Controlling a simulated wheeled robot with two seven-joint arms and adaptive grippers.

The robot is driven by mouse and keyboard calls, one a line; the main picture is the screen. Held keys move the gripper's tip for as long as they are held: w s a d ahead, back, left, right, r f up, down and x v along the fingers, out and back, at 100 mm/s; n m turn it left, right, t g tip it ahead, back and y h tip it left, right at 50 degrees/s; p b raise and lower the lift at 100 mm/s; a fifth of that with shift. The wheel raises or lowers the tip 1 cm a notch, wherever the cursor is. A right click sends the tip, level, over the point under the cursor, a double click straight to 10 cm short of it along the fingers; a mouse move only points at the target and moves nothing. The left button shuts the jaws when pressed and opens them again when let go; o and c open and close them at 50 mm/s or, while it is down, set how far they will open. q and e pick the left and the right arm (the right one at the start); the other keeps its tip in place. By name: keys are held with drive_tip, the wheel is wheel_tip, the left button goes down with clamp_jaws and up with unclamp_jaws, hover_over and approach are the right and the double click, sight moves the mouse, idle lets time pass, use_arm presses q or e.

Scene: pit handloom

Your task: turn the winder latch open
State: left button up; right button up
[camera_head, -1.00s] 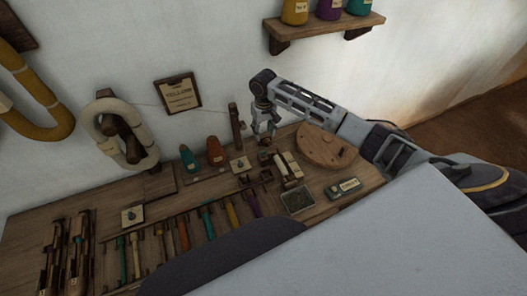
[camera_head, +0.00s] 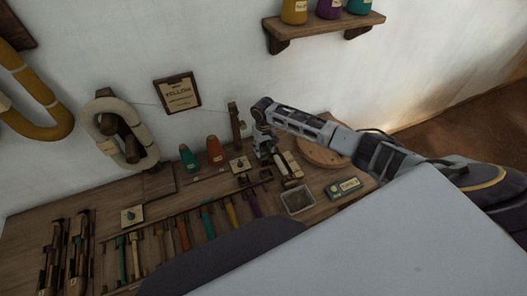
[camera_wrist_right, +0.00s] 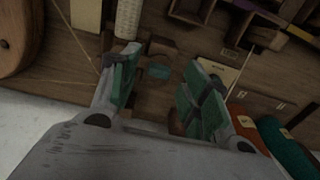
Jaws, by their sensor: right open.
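The winder (camera_head: 281,163), with a pale cylinder, stands on the wooden bench near the wall. My right gripper (camera_head: 264,152) points down at the winder's wall-side end, and its arm comes in from the right. In the right wrist view, the open gripper (camera_wrist_right: 158,95) has its two green-padded fingers on either side of a small dark wooden part with a dull green piece (camera_wrist_right: 158,72), perhaps the latch. I cannot tell whether the fingers touch it. The pale cylinder (camera_wrist_right: 128,18) shows beyond the left finger. My left gripper is out of view.
A round wooden board (camera_head: 322,152) lies right of the winder, with a small tray (camera_head: 297,200) in front. Orange (camera_head: 214,151) and teal (camera_head: 188,157) cones stand left. A wooden post (camera_head: 236,124) rises close to the gripper. Several coloured bobbins lie along the front.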

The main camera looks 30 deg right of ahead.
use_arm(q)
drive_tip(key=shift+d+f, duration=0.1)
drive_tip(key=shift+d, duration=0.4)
use_arm(e)
drive_tip(key=shift+f, duration=1.1)
